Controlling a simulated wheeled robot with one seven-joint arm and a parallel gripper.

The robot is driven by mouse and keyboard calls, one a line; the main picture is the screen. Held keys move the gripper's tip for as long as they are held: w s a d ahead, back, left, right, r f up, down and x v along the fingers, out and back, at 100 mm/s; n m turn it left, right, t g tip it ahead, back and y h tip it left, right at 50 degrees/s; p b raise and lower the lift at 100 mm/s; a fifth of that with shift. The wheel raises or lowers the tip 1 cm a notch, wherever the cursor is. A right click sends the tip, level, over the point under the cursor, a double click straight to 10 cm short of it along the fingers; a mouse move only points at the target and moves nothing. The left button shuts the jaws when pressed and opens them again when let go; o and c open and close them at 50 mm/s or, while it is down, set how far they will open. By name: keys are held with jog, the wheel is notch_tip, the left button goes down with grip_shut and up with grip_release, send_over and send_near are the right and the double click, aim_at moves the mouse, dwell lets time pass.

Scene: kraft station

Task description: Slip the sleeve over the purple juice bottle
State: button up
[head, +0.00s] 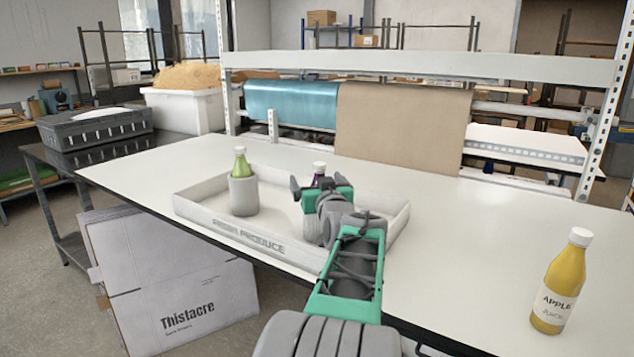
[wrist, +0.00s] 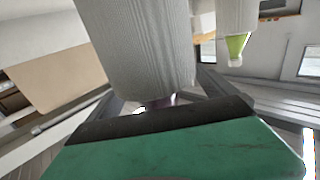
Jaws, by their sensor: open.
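The purple juice bottle (head: 319,168) stands in the white tray, mostly hidden behind my gripper; its white cap and a dark purple neck show. In the wrist view, which is upside down, a grey ribbed sleeve (wrist: 140,50) fills the middle. A bit of the purple bottle (wrist: 162,102) shows at the sleeve's end, so the sleeve appears to be around the bottle. My gripper (head: 320,188) is open at the bottle's upper part. In the wrist view its fingers run along both sides of the sleeve; whether they touch it I cannot tell.
A green bottle (head: 240,163) in a grey sleeve (head: 243,196) stands at the tray's left. The tray (head: 230,232) has low walls. A yellow apple juice bottle (head: 559,285) stands at the table's right. The white table (head: 470,230) is clear between.

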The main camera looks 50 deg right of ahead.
aim_at(317, 169)
notch_tip(317, 169, up, 3)
jog(key=shift+r, duration=0.1)
jog(key=s+a+r, duration=0.1)
jog(key=r, duration=0.1)
jog(key=s+a+r, duration=0.2)
jog(key=r, duration=0.1)
jog(key=shift+s+a+r, duration=0.1)
jog(key=shift+a+r, duration=0.15)
jog(key=shift+r, duration=0.05)
jog(key=s+a+r, duration=0.4)
jog(key=s+a, duration=0.2)
jog(key=a, duration=0.1)
jog(key=shift+b, duration=0.3)
